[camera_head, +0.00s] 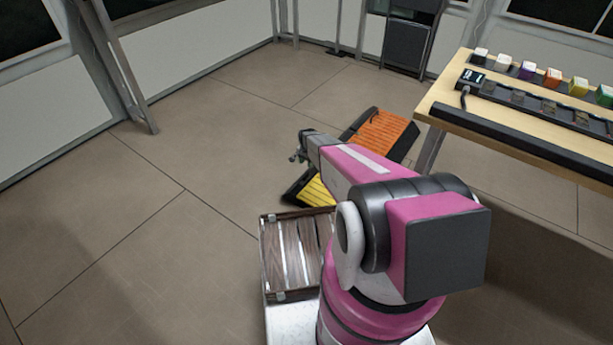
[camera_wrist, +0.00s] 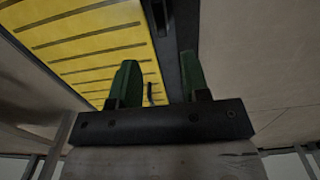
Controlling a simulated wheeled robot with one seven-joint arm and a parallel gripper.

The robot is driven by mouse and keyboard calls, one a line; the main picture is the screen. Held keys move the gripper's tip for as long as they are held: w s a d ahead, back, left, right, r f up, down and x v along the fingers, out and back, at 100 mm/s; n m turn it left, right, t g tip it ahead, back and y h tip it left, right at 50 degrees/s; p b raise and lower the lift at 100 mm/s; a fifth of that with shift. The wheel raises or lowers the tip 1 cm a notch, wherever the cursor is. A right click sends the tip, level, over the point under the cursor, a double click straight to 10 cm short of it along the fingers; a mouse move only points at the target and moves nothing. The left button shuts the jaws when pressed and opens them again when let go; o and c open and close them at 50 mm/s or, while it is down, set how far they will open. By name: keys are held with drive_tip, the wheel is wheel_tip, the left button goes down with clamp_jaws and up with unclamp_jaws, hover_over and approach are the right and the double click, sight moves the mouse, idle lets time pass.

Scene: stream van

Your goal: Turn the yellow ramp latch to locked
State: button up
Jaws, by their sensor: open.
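A yellow slatted panel with a dark border (camera_head: 316,193) lies low beyond the crate, partly hidden by my arm. In the wrist view the yellow panel (camera_wrist: 80,42) fills the upper left, with a dark edge rail along its right side. My gripper (camera_wrist: 158,75) is open, its two green fingers apart over the panel's edge and rail. A small dark upright piece (camera_wrist: 150,94) shows between the fingers; I cannot tell whether it is the latch. No yellow latch can be made out. My gripper's tip is small in the head view (camera_head: 298,150).
An orange slatted panel (camera_head: 383,136) lies behind my arm, beside the table leg. A wooden table (camera_head: 440,95) with several coloured blocks stands at the right. A slatted wooden crate (camera_head: 284,255) sits beside my arm's base. The floor at left is clear.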

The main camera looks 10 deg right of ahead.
sight(307, 175)
wheel_tip(307, 175, down, 10)
drive_tip(key=shift+f, duration=0.1)
clamp_jaws()
idle(0.4)
